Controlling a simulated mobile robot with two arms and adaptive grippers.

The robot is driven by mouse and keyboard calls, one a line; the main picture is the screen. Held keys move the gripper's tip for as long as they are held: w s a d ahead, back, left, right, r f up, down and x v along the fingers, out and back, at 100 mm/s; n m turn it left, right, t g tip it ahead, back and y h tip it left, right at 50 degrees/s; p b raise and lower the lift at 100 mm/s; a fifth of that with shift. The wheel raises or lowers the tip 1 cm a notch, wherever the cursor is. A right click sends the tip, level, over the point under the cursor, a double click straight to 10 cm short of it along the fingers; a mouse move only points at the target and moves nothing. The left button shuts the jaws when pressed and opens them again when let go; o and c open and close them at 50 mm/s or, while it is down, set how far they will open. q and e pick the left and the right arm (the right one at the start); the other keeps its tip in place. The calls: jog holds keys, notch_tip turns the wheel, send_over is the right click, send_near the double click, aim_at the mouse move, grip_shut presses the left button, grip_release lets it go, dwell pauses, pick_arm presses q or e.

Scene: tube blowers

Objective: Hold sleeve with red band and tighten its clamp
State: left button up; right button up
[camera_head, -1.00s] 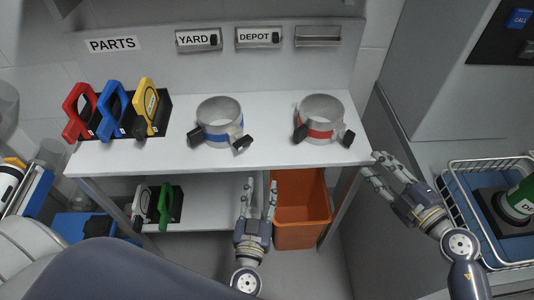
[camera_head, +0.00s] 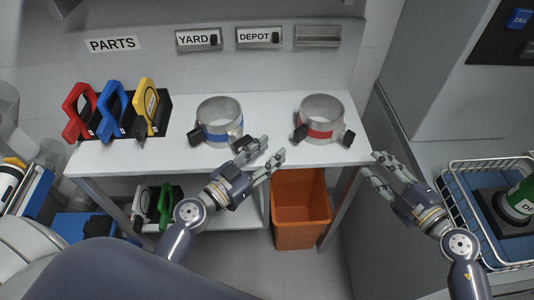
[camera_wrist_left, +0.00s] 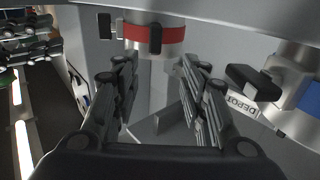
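The sleeve with the red band (camera_head: 320,133) stands upright on the right part of the white shelf. It has dark clamp knobs at its front left (camera_head: 300,133) and front right (camera_head: 349,139). My left gripper (camera_head: 273,158) is open and empty at the shelf's front edge, in front of and between the two sleeves. In the left wrist view the red-band sleeve (camera_wrist_left: 172,40) shows ahead, beyond the open fingers (camera_wrist_left: 160,85). My right gripper (camera_head: 370,164) is open and empty just off the shelf's right front corner. Neither gripper touches the red-band sleeve.
A blue-band sleeve (camera_head: 217,135) with dark knobs stands close to the left gripper. Red, blue and yellow-handled tools (camera_head: 152,104) sit in a black rack at left. An orange bin (camera_head: 300,225) is below the shelf (camera_head: 270,104). A wire basket (camera_head: 460,200) is at right.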

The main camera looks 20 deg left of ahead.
aim_at(296, 134)
pick_arm(q)
jog(key=shift+m+g+h, duration=0.3)
jog(key=shift+m+h, duration=0.1)
jog(key=x, duration=1)
jog(key=shift+w+d, duration=0.2)
jog(key=c, duration=0.9)
grip_shut()
